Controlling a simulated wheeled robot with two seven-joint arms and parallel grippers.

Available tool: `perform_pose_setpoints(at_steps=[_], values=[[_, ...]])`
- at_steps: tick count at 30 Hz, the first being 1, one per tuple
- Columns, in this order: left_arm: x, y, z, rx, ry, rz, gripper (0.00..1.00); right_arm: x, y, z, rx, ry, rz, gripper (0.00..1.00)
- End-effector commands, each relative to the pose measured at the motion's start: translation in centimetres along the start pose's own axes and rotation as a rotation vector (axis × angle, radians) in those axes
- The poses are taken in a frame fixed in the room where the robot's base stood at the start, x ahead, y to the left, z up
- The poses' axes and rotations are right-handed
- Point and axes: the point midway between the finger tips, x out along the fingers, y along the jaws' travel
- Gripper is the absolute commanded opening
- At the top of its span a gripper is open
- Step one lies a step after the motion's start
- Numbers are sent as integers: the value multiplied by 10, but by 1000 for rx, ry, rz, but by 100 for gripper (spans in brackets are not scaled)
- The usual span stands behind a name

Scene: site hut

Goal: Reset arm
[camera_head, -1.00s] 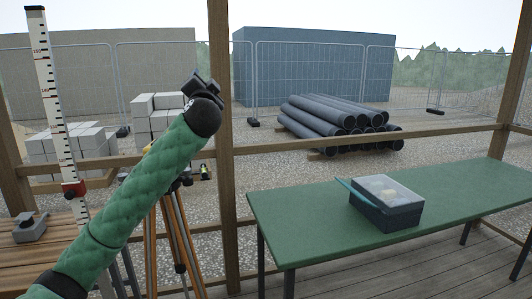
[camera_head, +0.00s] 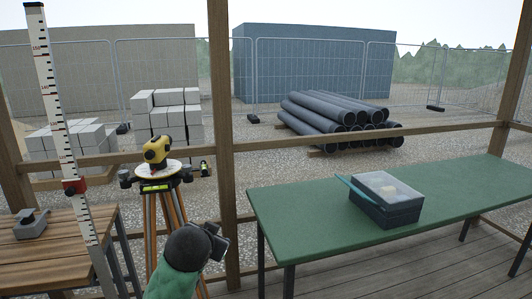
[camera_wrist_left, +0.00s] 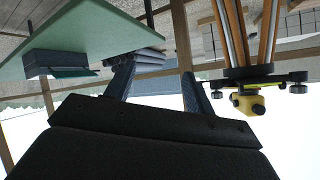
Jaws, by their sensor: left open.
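My left arm comes in at the bottom of the head view, in a green padded sleeve. My left gripper (camera_head: 216,243) is low, in front of the tripod and left of the green table. In the left wrist view my left gripper (camera_wrist_left: 162,88) has its two fingers apart with nothing between them. That view is upside down. My right gripper is in neither view.
A yellow level (camera_head: 157,150) stands on a tripod (camera_head: 166,215). A measuring staff (camera_head: 58,110) stands at the left by a wooden bench (camera_head: 65,245) with a grey tool (camera_head: 31,224). A lidded box (camera_head: 385,208) is on the green table (camera_head: 300,225). Wooden posts and rails stand beyond.

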Motion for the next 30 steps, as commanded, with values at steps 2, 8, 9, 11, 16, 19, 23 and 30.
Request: perform_pose_setpoints(at_steps=[2, 8, 9, 11, 16, 19, 23, 30], values=[[-3, 14, 28, -26, -29, 37, 54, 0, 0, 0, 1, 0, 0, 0], [-12, 42, 90, -86, -100, 104, 54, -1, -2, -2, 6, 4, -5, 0], [-14, 47, 102, -98, -116, 115, 54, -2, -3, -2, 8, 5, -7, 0], [-17, 55, 122, -116, -143, 129, 54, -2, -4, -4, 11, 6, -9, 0], [-26, 77, 177, -165, -223, 164, 54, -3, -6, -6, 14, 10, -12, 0], [-33, 90, 211, -191, -278, 184, 54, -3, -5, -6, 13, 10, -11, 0], [-42, 110, 256, -224, -356, 211, 54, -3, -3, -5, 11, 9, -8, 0], [-68, 151, 340, -274, -510, 262, 54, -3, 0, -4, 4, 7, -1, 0]])
